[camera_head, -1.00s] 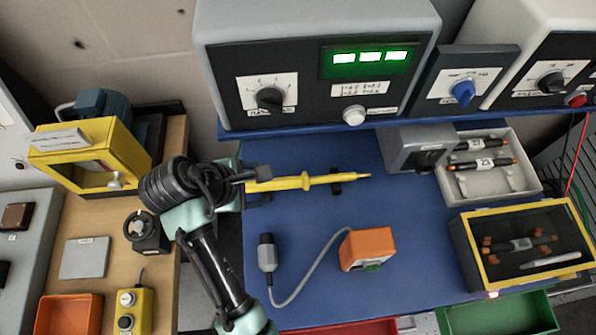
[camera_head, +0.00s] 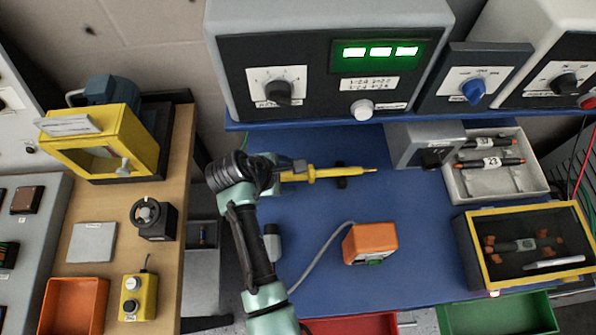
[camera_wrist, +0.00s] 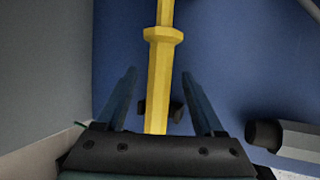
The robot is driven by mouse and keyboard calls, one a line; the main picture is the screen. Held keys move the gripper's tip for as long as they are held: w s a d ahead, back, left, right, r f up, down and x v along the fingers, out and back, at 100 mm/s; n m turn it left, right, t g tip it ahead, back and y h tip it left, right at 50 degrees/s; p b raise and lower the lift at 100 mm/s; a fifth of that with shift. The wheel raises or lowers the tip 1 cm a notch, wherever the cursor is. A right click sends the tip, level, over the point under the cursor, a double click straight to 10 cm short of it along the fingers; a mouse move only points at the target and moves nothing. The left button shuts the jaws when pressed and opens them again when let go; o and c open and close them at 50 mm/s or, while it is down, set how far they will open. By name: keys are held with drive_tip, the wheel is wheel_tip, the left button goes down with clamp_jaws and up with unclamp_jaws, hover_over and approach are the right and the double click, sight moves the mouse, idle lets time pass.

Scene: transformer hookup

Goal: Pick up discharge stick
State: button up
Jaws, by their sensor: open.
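The discharge stick (camera_head: 328,173) is a yellow rod with a collar and a thin tip pointing right. It lies across the blue bench top, with a small black holder (camera_head: 341,183) beneath it. My gripper (camera_head: 290,168) is at the stick's left end, and the arm hides that end in the head view. In the wrist view the stick (camera_wrist: 160,75) runs between the two fingers of my open gripper (camera_wrist: 159,76), with a gap on either side. A black holder (camera_wrist: 172,108) shows beside the stick there.
An orange box (camera_head: 369,243) with a grey cable and plug (camera_head: 272,242) sits in front of the stick. The grey cabinet (camera_head: 330,60) stands behind. A grey switch box (camera_head: 424,146) and a tray (camera_head: 493,176) with dark rods are at right.

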drive_tip(key=shift+f, duration=0.25)
idle(0.5)
clamp_jaws()
